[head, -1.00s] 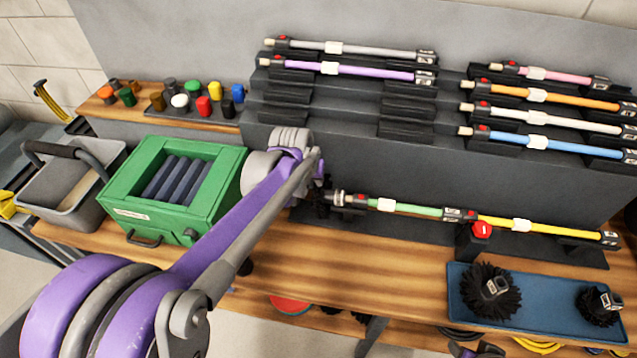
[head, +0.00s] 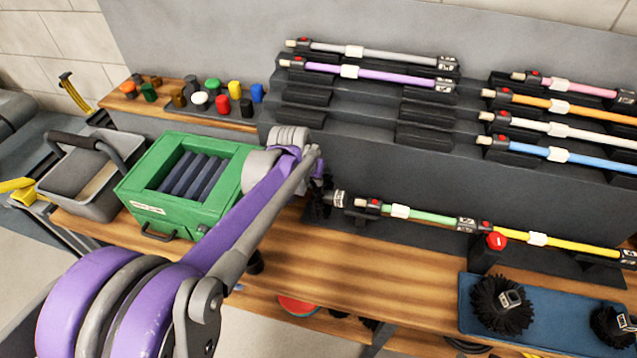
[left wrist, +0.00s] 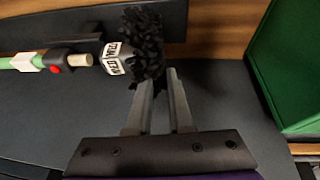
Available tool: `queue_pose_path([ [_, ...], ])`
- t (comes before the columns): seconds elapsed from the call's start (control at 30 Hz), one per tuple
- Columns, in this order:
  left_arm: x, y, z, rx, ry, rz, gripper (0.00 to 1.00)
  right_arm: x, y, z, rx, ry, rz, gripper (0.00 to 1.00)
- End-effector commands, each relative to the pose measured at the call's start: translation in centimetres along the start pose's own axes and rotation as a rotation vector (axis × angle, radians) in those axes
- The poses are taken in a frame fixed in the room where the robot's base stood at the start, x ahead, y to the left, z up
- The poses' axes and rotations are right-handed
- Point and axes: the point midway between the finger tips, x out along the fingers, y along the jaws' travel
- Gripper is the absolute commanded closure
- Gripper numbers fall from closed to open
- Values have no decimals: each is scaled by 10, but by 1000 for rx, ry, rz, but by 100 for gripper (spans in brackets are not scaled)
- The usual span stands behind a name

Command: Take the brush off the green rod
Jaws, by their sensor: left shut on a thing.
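The green rod (head: 433,216) lies along the low dark rack, its tan tip and red button (head: 374,203) facing left. The black bristled brush (head: 319,203) with its grey hub (head: 339,198) is just left of the tip. In the left wrist view the brush (left wrist: 146,42) and its labelled hub (left wrist: 114,58) are in line with the green rod (left wrist: 12,63); the tan tip (left wrist: 80,60) is bare, with a narrow gap to the hub. My left gripper (left wrist: 160,80) is shut on the brush's bristles; its fingertips are partly hidden there. My right gripper is out of view.
A green box (head: 150,207) with dark slats stands left of my left arm, beside a grey bucket (head: 80,185). A yellow rod (head: 560,244) and red knob (head: 496,240) lie right. A blue tray (head: 550,310) holds black brushes. Bench wood in front is clear.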

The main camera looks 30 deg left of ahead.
Motion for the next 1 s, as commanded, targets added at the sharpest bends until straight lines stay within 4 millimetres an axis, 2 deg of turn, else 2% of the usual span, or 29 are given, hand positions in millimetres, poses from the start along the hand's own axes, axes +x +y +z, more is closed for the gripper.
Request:
queue_pose_path([
  [0.27,-11,-1,-5,0,1,0,100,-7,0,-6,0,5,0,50],
  [1.0,-66,-4,-28,0,2,1,100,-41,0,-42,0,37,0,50],
])
